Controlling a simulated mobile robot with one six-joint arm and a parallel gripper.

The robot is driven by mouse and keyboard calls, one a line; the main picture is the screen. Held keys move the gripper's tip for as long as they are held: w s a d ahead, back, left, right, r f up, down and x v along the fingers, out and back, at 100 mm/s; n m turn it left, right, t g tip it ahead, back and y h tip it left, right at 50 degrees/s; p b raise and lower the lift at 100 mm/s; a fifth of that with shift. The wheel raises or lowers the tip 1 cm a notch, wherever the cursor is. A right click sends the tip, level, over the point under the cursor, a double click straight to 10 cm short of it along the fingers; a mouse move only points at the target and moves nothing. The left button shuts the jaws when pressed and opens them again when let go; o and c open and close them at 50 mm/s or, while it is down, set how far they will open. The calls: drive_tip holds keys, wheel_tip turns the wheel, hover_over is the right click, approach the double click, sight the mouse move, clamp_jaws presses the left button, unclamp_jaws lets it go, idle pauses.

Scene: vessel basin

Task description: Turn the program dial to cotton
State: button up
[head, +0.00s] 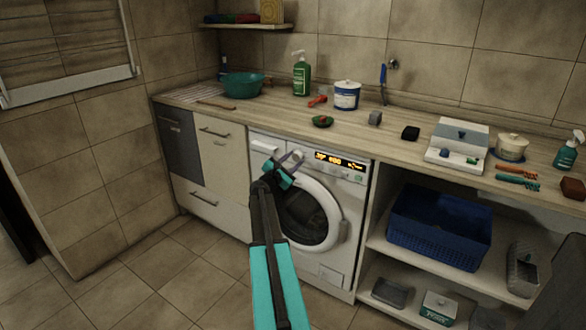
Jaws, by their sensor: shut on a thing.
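The white washing machine (335,262) stands under the worktop, its round door closed. Its control panel has a lit orange display (338,161) with lettering too small to read. The program dial (298,156) is on the panel, left of the display, and is mostly hidden by my gripper. My gripper (293,160) reaches up in front of the panel with its fingers shut on the dial. The dial's pointer and the program it is set to cannot be made out.
The washing machine's door handle (343,231) is at the right of its door. A blue basket (438,228) sits on the shelf to the right. Bottles, tubs and small items stand on the worktop (290,112) above. The floor (165,268) at left is clear.

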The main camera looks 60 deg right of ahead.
drive_tip(key=shift+d+f+m+b, duration=0.15)
drive_tip(key=shift+m+b, duration=1.25)
drive_tip(key=shift+b, duration=1.3)
drive_tip(key=shift+m+b, duration=0.7)
drive_tip(key=shift+b, duration=0.35)
drive_tip(key=shift+r+m+b, duration=0.3)
drive_tip(key=shift+m+b, duration=0.1)
drive_tip(key=shift+b, duration=0.15)
drive_tip(key=o, duration=1)
drive_tip(key=shift+o, duration=0.2)
drive_tip(key=shift+f, duration=0.1)
drive_tip(key=shift+a, duration=0.3)
drive_tip(key=a, duration=1.3)
drive_tip(key=shift+s+a+f+p, duration=0.15)
drive_tip(key=shift+s+f+p, duration=0.1)
drive_tip(key=shift+f+p, duration=0.1)
